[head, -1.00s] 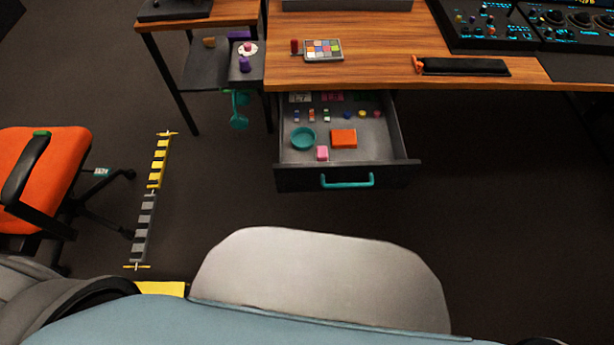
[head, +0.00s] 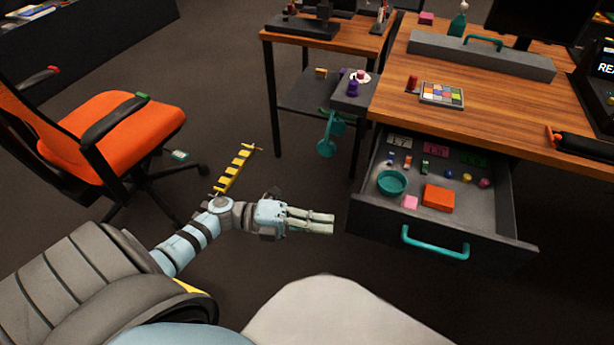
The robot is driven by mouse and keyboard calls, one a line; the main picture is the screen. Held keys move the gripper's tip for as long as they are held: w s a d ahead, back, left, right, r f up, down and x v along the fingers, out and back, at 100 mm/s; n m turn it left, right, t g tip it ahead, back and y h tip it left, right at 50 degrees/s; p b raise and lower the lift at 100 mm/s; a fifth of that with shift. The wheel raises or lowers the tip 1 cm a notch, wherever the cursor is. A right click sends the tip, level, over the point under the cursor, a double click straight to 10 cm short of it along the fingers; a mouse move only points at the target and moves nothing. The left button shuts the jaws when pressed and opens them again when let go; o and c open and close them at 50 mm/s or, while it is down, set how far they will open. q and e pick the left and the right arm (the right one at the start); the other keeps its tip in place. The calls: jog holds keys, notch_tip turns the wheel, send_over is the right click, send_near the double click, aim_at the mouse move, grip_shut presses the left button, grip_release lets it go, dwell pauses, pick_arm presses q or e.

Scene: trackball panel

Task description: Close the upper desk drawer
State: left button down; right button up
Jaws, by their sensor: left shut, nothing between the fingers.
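The upper desk drawer (head: 369,216) is pulled out from under the wooden desk (head: 470,119). Its dark front faces me and carries a teal bar handle (head: 435,246). My left gripper (head: 333,222) is shut and empty. It appears just left of the drawer's front left corner, pointing right towards it, with no clear contact. My right gripper is not in view.
An orange chair (head: 130,135) stands at the left. A small side table (head: 335,38) with a teal item hanging below it stands left of the desk. The floor before the drawer looks clear.

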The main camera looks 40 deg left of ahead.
pick_arm(q)
jog(key=w+d+b, duration=0.1)
jog(key=w+d, duration=0.1)
jog(key=w, duration=0.4)
jog(key=shift+d+b, duration=0.35)
jog(key=shift+d, duration=0.05)
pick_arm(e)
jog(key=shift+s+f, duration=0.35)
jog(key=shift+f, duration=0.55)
